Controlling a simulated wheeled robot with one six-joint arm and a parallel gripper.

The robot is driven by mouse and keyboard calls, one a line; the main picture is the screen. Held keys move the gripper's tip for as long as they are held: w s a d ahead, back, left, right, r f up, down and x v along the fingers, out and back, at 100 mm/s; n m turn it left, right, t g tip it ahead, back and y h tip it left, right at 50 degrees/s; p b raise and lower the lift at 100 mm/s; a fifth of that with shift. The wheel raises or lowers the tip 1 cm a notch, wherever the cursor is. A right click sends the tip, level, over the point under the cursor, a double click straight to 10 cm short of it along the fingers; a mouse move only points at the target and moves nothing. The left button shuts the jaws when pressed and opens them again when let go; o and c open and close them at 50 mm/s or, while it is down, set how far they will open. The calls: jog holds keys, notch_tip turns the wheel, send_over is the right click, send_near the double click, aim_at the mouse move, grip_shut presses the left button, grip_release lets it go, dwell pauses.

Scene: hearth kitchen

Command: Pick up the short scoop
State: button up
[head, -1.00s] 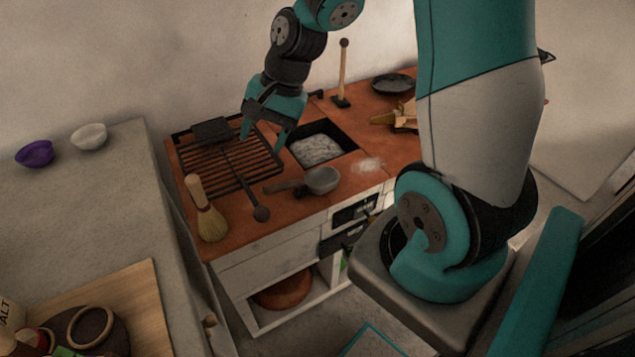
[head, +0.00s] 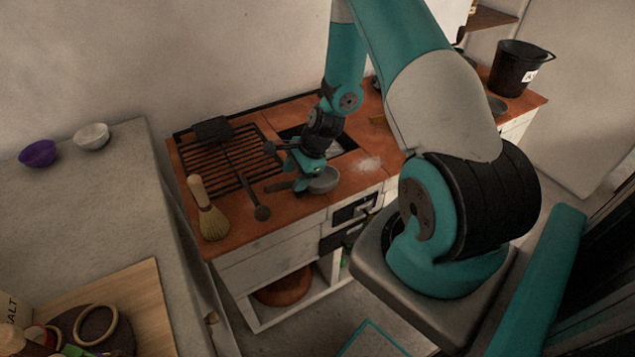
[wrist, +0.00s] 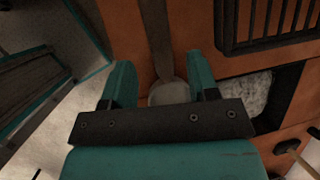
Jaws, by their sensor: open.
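The short scoop is grey, with a round bowl (head: 325,181) and a flat handle (head: 279,187) pointing left. It lies on the orange worktop near its front edge. My gripper (head: 304,181) is over the scoop, around where handle and bowl meet, and hides part of it. In the wrist view the handle (wrist: 157,38) runs up between my open fingers (wrist: 160,80), and the bowl (wrist: 168,94) shows partly behind the gripper body. The fingers are on either side of the scoop. I cannot tell how far above the worktop their tips are.
A hand brush (head: 211,222) stands at the front left. The ash pit (wrist: 246,95) is beside the scoop. The worktop's front edge is close.

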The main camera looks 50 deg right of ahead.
aim_at(292, 181)
jog(key=shift+p+x, duration=0.65)
jog(key=shift+x, duration=2.35)
jog(key=shift+w+d, duration=0.1)
jog(key=shift+d, duration=0.05)
jog(key=c, duration=1)
notch_tip(292, 181, up, 20)
jog(key=b, duration=0.1)
